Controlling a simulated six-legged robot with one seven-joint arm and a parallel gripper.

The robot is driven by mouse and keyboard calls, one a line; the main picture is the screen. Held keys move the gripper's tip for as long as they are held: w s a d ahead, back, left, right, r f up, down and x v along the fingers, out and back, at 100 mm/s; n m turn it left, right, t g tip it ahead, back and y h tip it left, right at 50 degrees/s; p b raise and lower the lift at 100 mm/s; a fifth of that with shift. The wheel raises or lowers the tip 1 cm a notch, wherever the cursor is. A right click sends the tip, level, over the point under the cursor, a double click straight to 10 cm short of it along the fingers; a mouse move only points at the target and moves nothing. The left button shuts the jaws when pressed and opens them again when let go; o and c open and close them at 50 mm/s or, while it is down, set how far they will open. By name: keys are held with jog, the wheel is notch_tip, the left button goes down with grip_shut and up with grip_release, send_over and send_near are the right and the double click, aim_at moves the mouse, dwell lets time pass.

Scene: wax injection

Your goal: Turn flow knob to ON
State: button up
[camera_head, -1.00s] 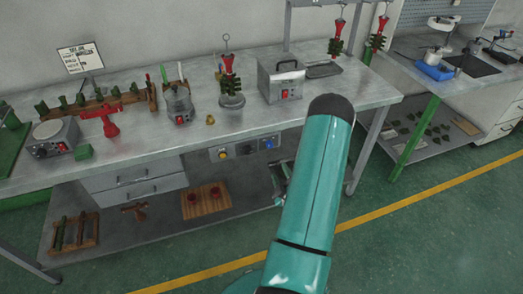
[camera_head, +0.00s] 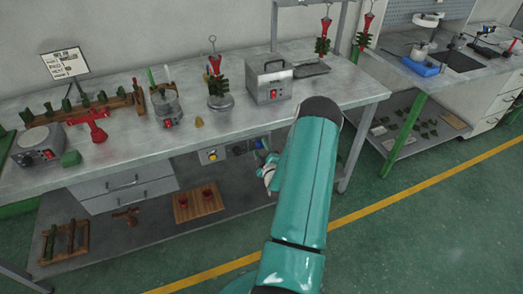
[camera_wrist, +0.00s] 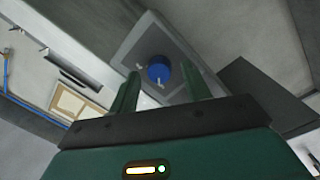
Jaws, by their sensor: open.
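A round blue knob (camera_wrist: 159,70) sits on a grey square plate (camera_wrist: 140,42) in the wrist view, with small pale marks beside it. It also shows in the head view (camera_head: 258,143) at the right of the panel under the table edge. I cannot read any ON label. My gripper (camera_wrist: 160,68) is open. Its two green fingers point at the plate, one on each side of the knob in the picture; I see no contact. In the head view my gripper (camera_head: 267,167) is just below the knob, partly hidden by my teal arm.
A yellow knob (camera_head: 212,155) sits to the left on the same panel. The metal table (camera_head: 215,133) overhangs it and carries several tools. A lower shelf (camera_head: 155,225) holds a wooden board (camera_head: 198,203). A table leg (camera_head: 354,150) stands to the right of my arm.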

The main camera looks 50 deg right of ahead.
jog(key=c, duration=1)
jog(key=shift+m, duration=0.5)
jog(key=m, duration=0.3)
jog(key=shift+r+m, duration=0.15)
jog(key=shift+m, duration=0.15)
jog(key=m, duration=0.4)
jog(key=shift+d+y, duration=0.1)
jog(key=shift+y, duration=0.2)
jog(key=m, duration=0.4)
jog(key=shift+m+y, duration=0.3)
jog(key=m, duration=0.3)
jog(key=shift+s+d+m, duration=0.1)
jog(key=shift+m, duration=0.3)
